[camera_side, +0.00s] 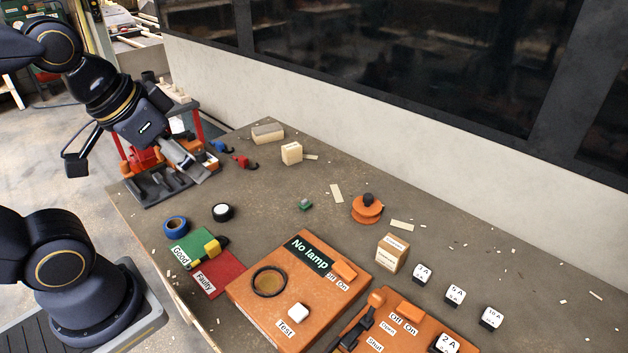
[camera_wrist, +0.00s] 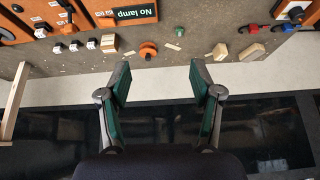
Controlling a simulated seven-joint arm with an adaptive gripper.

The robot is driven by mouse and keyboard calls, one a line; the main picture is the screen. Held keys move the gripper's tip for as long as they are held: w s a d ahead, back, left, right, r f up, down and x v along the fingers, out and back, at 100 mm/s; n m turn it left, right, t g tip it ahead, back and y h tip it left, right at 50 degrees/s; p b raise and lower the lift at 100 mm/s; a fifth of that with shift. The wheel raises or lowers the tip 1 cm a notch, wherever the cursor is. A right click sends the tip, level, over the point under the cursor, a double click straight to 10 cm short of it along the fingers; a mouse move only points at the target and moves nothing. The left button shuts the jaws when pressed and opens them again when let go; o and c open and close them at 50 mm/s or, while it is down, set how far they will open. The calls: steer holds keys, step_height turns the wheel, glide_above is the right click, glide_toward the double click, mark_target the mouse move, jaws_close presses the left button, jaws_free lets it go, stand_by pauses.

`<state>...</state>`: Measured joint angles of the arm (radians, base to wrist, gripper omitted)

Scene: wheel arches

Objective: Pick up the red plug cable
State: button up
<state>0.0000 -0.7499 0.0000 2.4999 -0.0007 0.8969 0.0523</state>
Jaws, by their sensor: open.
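The red plug cable (camera_side: 241,160), a small red piece with a dark end, lies on the far left part of the table in the side view, just right of a similar blue piece (camera_side: 218,146). In the wrist view the red piece (camera_wrist: 249,28) is near the top right, beside the blue one (camera_wrist: 283,28). My gripper (camera_wrist: 160,72) is open and empty, its two green-padded fingers spread wide. In the side view it is raised over the rack at the table's left end, left of the red piece and apart from it.
A rack with red posts (camera_side: 199,124) and a grey base stands under my gripper. Wooden blocks (camera_side: 268,133) lie behind the red piece. The orange No lamp box (camera_side: 250,300), tape rolls, an orange spool (camera_side: 367,209) and fuse blocks stand nearer. A wall runs behind the table.

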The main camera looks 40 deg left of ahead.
steer(key=w+a+r+m+t, duration=0.1)
steer(key=w+r+m, duration=0.1)
steer(key=w+r, duration=0.4)
steer(key=w+a+r+m+t, duration=0.1)
steer(key=w+r+m, duration=0.15)
steer(key=w, duration=0.55)
steer(key=n+g, duration=0.3)
steer(key=n, duration=0.2)
glide_above(243, 158)
steer(key=s, duration=0.2)
step_height(243, 158, down, 33)
steer(key=x, duration=0.6)
steer(key=shift+s+a+f, duration=0.15)
steer(key=shift+s+a, duration=0.05)
steer(key=shift+s, duration=0.15)
